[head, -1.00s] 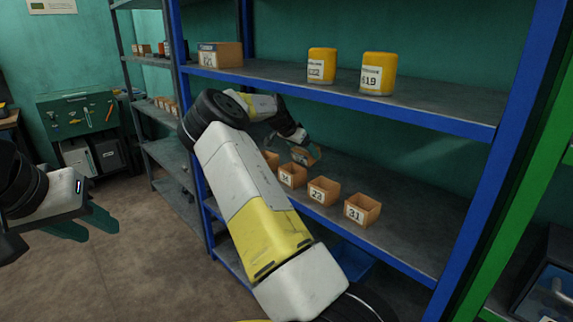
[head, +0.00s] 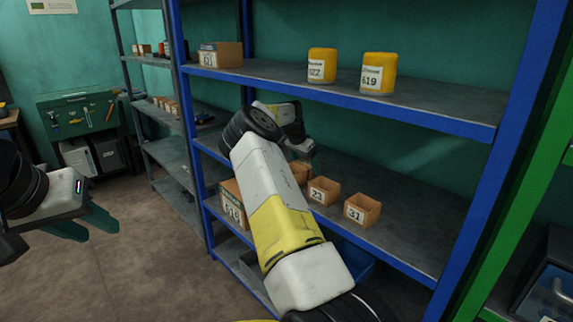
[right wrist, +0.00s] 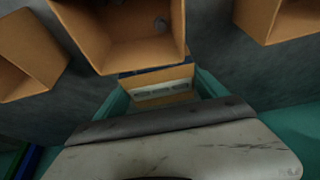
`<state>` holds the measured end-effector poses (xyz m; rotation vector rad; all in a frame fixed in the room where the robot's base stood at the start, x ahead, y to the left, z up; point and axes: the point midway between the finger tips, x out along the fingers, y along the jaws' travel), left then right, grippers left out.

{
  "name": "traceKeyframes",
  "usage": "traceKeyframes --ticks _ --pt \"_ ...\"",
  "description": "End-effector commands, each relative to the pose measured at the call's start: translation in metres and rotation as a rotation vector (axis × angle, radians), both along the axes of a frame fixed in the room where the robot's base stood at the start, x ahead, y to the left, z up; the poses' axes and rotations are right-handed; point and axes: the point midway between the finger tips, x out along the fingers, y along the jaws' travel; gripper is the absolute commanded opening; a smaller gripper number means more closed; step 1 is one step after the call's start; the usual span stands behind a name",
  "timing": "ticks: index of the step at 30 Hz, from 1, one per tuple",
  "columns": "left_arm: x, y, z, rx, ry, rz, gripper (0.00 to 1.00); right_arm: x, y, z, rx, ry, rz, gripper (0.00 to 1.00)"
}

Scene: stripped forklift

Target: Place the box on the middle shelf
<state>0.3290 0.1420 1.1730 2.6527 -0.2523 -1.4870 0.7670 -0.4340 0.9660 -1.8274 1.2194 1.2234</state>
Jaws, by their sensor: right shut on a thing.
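My right gripper (head: 306,154) reaches in over the middle shelf (head: 405,235) of the blue rack. In the right wrist view its teal fingers are shut on a small brown box (right wrist: 160,86) with a pale label and a dark top. That box sits close to an open bin (right wrist: 125,30). In the head view the held box is mostly hidden, and I cannot tell whether it touches the shelf. My left gripper (head: 97,227) is open and empty at the left, away from the rack.
Open bins marked 23 (head: 322,191) and 31 (head: 361,210) stand on the middle shelf. The top shelf bears a carton (head: 220,55) and yellow canisters (head: 321,66). The shelf's right part is clear.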

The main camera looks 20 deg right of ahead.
Motion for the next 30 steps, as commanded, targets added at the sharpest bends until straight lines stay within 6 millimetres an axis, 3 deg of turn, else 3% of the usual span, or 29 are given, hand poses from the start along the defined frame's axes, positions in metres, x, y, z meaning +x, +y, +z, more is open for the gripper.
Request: traceKeyframes --ticks 8,9,11,19,23,30 --pt "0.0 0.0 0.0 0.0 0.0 0.0 0.36 0.0 -0.001 -0.001 -0.002 -0.001 -0.001 0.29" --pt "0.0 0.0 0.0 0.0 0.0 0.0 0.36 0.0 -0.001 -0.001 -0.001 -0.001 -0.001 0.87" --pt "0.0 0.0 0.0 0.0 0.0 0.0 0.36 0.0 -0.001 -0.001 -0.001 -0.001 -0.001 0.99" --pt "0.0 0.0 0.0 0.0 0.0 0.0 0.36 0.0 -0.001 0.0 -0.002 0.0 -0.001 1.0" --pt "0.0 0.0 0.0 0.0 0.0 0.0 0.36 -0.002 0.004 0.011 0.0 -0.002 0.0 1.0" --pt "0.0 0.0 0.0 0.0 0.0 0.0 0.36 -0.02 0.052 0.012 0.003 0.001 0.002 1.0"
